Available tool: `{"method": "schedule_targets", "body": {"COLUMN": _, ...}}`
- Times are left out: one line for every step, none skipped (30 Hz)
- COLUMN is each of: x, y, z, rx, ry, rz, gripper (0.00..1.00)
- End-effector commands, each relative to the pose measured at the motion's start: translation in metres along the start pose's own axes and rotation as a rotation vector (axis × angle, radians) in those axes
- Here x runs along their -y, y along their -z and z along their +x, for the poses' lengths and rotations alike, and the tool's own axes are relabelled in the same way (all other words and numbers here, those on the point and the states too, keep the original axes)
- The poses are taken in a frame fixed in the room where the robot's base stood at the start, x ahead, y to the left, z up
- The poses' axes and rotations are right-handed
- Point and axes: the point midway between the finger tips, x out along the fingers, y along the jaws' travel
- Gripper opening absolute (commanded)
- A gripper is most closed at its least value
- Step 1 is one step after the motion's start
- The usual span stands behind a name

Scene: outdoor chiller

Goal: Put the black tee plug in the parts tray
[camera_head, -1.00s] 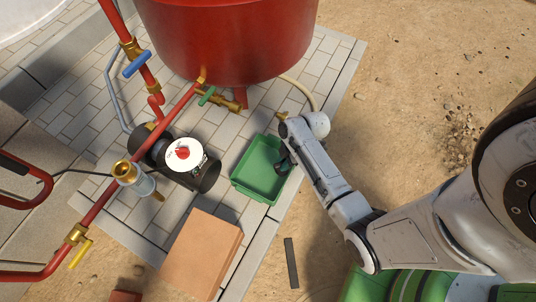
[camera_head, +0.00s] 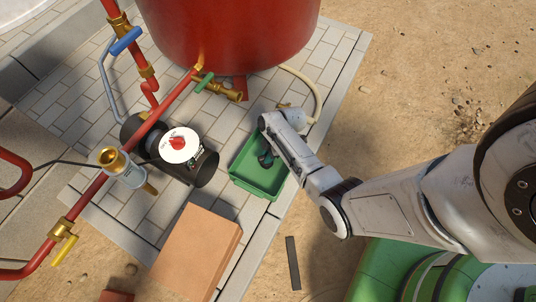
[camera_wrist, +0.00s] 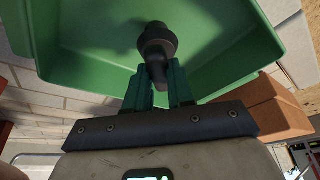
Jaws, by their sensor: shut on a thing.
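The black tee plug (camera_wrist: 157,45) is between the fingers of my gripper (camera_wrist: 160,85) in the wrist view, its round end pointing away from the wrist. The gripper is shut on it. Behind it in that view is the inside of the green parts tray (camera_wrist: 85,55). In the head view the tray (camera_head: 262,188) lies on the paving, and my gripper (camera_head: 266,161) is over its upper part. The plug is too small and too covered by the arm to make out clearly there. I cannot tell whether the plug touches the tray floor.
A red tank (camera_head: 228,35) stands above the tray in the head view. A black pump (camera_head: 197,165) with a white, red-knobbed face is left of the tray. Red pipes (camera_head: 100,175) with brass valves run further left. An orange-brown block (camera_head: 197,250) lies below.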

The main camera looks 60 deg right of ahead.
Motion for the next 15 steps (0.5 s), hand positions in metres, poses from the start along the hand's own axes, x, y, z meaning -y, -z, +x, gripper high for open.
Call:
{"method": "schedule_targets", "body": {"x": -0.0004, "y": 0.0006, "z": -0.0014, "rx": 0.0, "ry": -0.001, "rz": 0.0, "gripper": 0.0}}
{"method": "schedule_targets", "body": {"x": -0.0004, "y": 0.0007, "z": -0.0014, "rx": 0.0, "ry": -0.001, "rz": 0.0, "gripper": 0.0}}
{"method": "schedule_targets", "body": {"x": -0.0003, "y": 0.0007, "z": -0.0014, "rx": 0.0, "ry": -0.001, "rz": -0.001, "gripper": 0.0}}
{"method": "schedule_targets", "body": {"x": -0.0003, "y": 0.0006, "z": -0.0012, "rx": 0.0, "ry": -0.001, "rz": 0.0, "gripper": 0.0}}
{"method": "schedule_targets", "body": {"x": -0.0002, "y": 0.0004, "z": -0.0006, "rx": 0.0, "ry": -0.001, "rz": 0.0, "gripper": 0.0}}
{"method": "schedule_targets", "body": {"x": -0.0002, "y": -0.0001, "z": 0.0007, "rx": 0.0, "ry": 0.0, "rz": 0.0, "gripper": 0.0}}
{"method": "schedule_targets", "body": {"x": -0.0002, "y": -0.0005, "z": 0.0018, "rx": 0.0, "ry": 0.0, "rz": 0.0, "gripper": 0.0}}
{"method": "schedule_targets", "body": {"x": -0.0002, "y": -0.0008, "z": 0.0027, "rx": 0.0, "ry": 0.0, "rz": -0.001, "gripper": 0.0}}
{"method": "schedule_targets", "body": {"x": -0.0001, "y": -0.0004, "z": 0.0015, "rx": 0.0, "ry": 0.0, "rz": -0.001, "gripper": 0.25}}
{"method": "schedule_targets", "body": {"x": -0.0001, "y": -0.0003, "z": 0.0013, "rx": 0.0, "ry": 0.0, "rz": -0.001, "gripper": 0.28}}
{"method": "schedule_targets", "body": {"x": 0.0, "y": -0.0003, "z": 0.0014, "rx": 0.0, "ry": 0.0, "rz": -0.001, "gripper": 0.31}}
{"method": "schedule_targets", "body": {"x": 0.0, "y": -0.0004, "z": 0.0014, "rx": 0.0, "ry": 0.0, "rz": -0.001, "gripper": 0.35}}
{"method": "schedule_targets", "body": {"x": 0.0001, "y": -0.0004, "z": 0.0014, "rx": 0.0, "ry": 0.0, "rz": -0.001, "gripper": 0.38}}
{"method": "schedule_targets", "body": {"x": 0.0001, "y": -0.0004, "z": 0.0014, "rx": 0.0, "ry": 0.0, "rz": -0.001, "gripper": 0.41}}
{"method": "schedule_targets", "body": {"x": 0.0001, "y": -0.0004, "z": 0.0015, "rx": 0.0, "ry": 0.0, "rz": -0.001, "gripper": 0.44}}
